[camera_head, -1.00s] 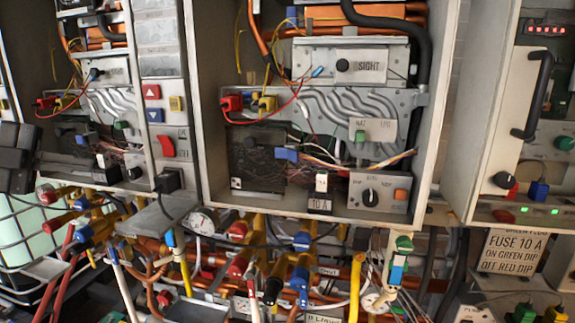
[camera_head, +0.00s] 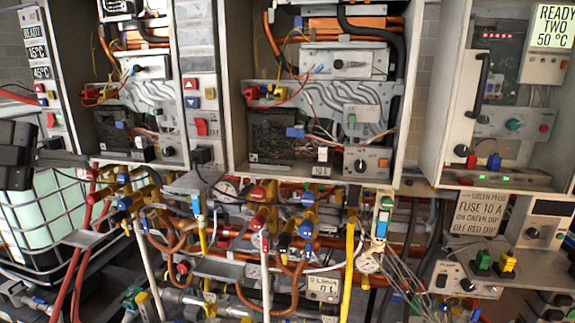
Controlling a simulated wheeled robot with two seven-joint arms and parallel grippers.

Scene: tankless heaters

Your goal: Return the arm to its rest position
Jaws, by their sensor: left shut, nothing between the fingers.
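My left gripper (camera_head: 18,154) shows as a black shape at the left edge of the view, in front of the white-framed tank (camera_head: 48,215). Its fingers are shut with nothing between them, and it is apart from the heater panels. Part of it and most of its arm are cut off by the picture edge. My right gripper is not in view.
An open heater cabinet (camera_head: 236,110) stands in the middle, with another control cabinet (camera_head: 441,120) at the right. Below are several coloured valves and pipes (camera_head: 348,265).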

